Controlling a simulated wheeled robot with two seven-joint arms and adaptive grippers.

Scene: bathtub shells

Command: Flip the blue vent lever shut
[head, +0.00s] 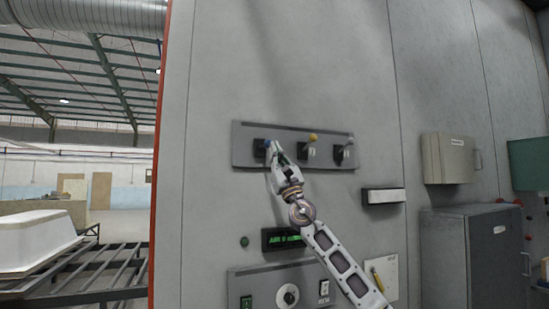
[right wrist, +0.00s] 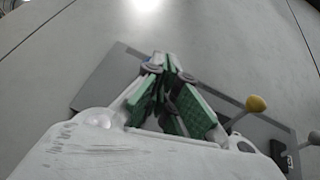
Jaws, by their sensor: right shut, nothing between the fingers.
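The blue vent lever (head: 267,144) is the leftmost of three levers on a grey panel (head: 240,155) on the wall. Its knob shows just left of my right gripper's tips, and its lower part is partly hidden. My right gripper (head: 275,149) is shut and empty, with its tips at or very close to the blue knob; I cannot tell whether they touch. In the right wrist view, the shut fingers (right wrist: 172,68) point at the panel and cover most of the blue lever. My left gripper is out of view.
A yellow-knobbed lever (head: 313,137) and a pale-knobbed lever (head: 349,142) stand to the right on the same panel. Below are a green-lit display (head: 283,238) and a dial (head: 287,295).

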